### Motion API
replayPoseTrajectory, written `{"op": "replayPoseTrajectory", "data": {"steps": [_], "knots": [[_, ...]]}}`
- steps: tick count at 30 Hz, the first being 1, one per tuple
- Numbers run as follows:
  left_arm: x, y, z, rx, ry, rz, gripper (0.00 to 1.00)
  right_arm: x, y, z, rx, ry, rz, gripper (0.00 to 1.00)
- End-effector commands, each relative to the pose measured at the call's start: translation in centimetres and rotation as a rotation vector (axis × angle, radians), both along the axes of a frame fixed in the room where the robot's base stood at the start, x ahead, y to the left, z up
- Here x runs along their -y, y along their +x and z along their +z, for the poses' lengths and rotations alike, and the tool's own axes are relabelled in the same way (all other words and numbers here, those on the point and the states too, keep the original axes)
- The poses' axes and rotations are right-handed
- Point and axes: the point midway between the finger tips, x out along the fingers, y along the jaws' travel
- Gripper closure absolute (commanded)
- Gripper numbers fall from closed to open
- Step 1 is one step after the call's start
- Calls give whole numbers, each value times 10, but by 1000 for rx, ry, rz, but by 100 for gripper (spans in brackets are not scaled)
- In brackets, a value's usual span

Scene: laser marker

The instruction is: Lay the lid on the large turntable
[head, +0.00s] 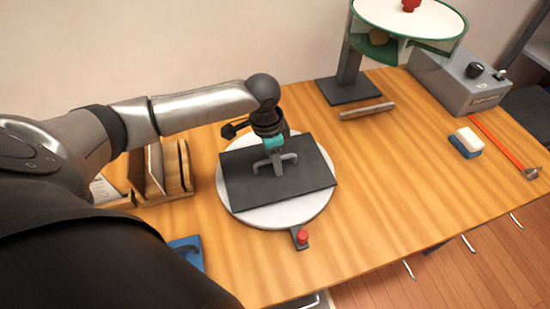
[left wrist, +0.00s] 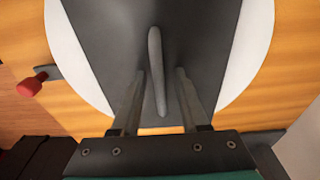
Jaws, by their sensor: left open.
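The lid (head: 310,178), a dark grey rectangular plate with a raised grey bar handle, lies across the large turntable (head: 265,217), a round pale disc. The lid's corners reach past the disc's edge on some sides. In the left wrist view the lid (left wrist: 100,35) fills the middle, with the white turntable (left wrist: 245,50) showing on both sides. My left gripper (head: 273,158) is over the lid's middle. Its two open fingers (left wrist: 160,90) stand either side of the handle (left wrist: 155,60), with gaps visible on both sides. My right gripper is not in view.
A small red knob (head: 303,236) sticks out at the turntable's front. A wooden rack (head: 178,170) stands to the left, with a blue item (head: 188,250) in front of it. A green-rimmed stand (head: 350,85), a grey control box (head: 470,80) and a blue-white block (head: 466,143) are at right.

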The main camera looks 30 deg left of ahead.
Motion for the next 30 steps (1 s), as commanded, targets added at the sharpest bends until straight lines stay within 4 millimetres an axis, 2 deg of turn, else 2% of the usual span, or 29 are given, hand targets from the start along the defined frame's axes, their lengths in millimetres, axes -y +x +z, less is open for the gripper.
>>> {"op": "replayPoseTrajectory", "data": {"steps": [5,12,18,24,30], "knots": [[-2,0,20,3,0,0,56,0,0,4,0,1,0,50],[-6,-5,73,5,1,0,56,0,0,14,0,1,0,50],[-8,-8,107,4,0,0,56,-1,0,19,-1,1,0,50],[-9,-10,121,2,-1,1,56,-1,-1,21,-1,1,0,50],[-10,-10,122,1,-1,1,56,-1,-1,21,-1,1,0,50]]}}
